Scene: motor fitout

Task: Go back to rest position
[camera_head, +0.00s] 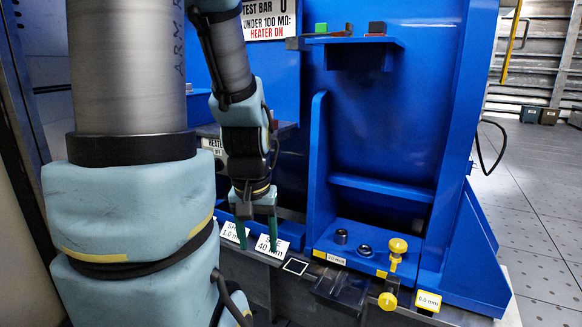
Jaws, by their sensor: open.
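My gripper (257,232) points down at the end of my light blue and grey arm, left of the picture's middle. Its two green fingers are apart, and I see nothing held between them. The fingertips are in front of two white labels on the front ledge, one reading 1.0 mm (231,231) and one reading 40 mm (270,246). I cannot tell whether the fingers touch them. My large upper arm links hide much of the left side.
A blue fixture (386,150) stands right of my gripper. Its upper shelf (352,41) carries a green and a dark block. Its base holds small dark round parts (341,236) and a yellow knob (398,246). Open tiled floor (545,220) lies at right.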

